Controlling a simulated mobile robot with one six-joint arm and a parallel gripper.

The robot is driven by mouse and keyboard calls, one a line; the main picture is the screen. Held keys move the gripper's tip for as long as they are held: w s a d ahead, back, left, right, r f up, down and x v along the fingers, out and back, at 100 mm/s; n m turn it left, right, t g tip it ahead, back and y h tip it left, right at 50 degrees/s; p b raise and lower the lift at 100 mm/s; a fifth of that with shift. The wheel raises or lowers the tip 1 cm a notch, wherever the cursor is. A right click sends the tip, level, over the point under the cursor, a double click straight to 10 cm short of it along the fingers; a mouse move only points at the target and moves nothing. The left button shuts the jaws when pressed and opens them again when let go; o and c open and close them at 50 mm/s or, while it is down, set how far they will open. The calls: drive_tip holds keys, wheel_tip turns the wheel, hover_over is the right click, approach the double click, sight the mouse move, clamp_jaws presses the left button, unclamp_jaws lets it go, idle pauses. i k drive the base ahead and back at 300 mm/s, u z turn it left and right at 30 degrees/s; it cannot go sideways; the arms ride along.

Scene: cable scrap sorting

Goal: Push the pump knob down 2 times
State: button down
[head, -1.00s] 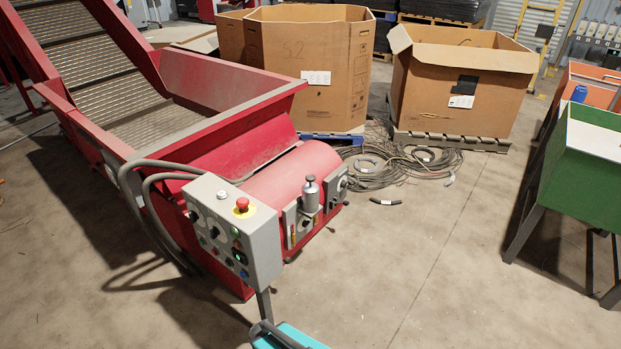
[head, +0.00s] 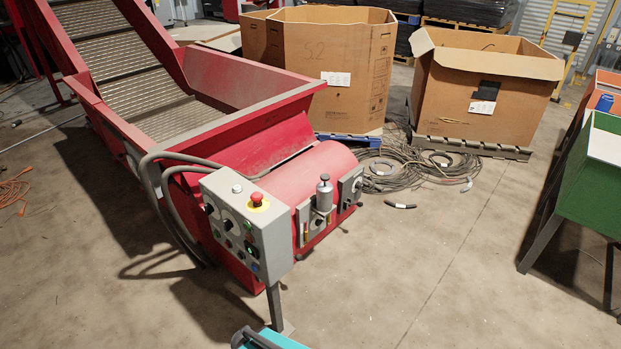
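The pump (head: 324,195) is a small grey upright cylinder mounted on a panel at the right end of the red machine's rounded housing. Its knob (head: 324,178) is a small dark cap on a short stem on top of the cylinder. The stem shows, so the knob stands above the body. Nothing touches the knob. My gripper is not in view.
A grey control box (head: 245,225) with a red button stands on a post just left of the pump. Cardboard boxes (head: 338,60) and cable coils (head: 420,165) lie behind. A green bin (head: 592,180) stands right. The floor (head: 430,265) in front and right of the pump is clear.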

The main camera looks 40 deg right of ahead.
sight(325, 177)
drive_tip(key=u, duration=0.7)
drive_tip(key=k, duration=1.25)
drive_tip(key=z, duration=0.5)
drive_tip(key=i, duration=1.05)
drive_tip(key=u, duration=0.05)
